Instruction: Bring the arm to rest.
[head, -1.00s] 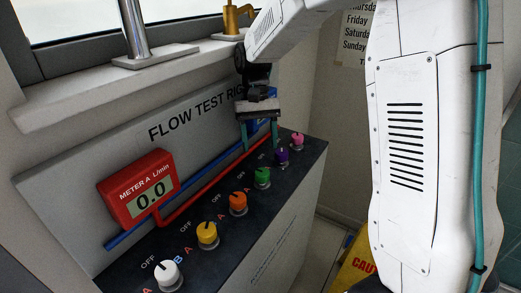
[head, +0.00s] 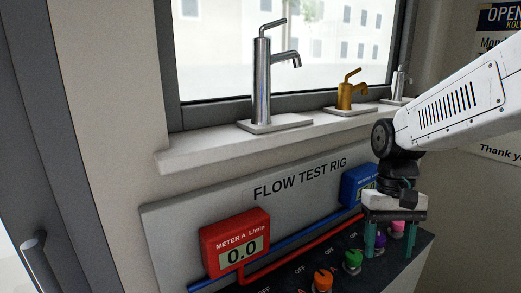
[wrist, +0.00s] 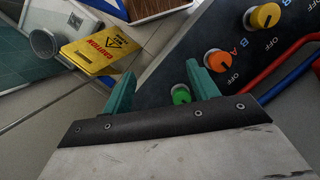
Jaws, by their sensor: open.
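My gripper (head: 396,240) hangs from my white arm at the right of the head view, fingers pointing down above the right part of the flow test rig's dark knob panel (head: 418,246). Its two teal fingers are apart with nothing between them. In the wrist view my gripper (wrist: 160,90) is also open and empty. A green knob (wrist: 181,95) shows there close to the fingers. An orange knob (wrist: 218,61) and a yellow knob (wrist: 265,16) are farther along the panel.
A red meter (head: 235,246) reads 0.0; a blue meter (head: 359,186) is partly hidden by my arm. Faucets, including a tall chrome one (head: 262,80) and a brass one (head: 347,92), stand on the sill. A yellow caution sign (wrist: 100,47) stands on the floor.

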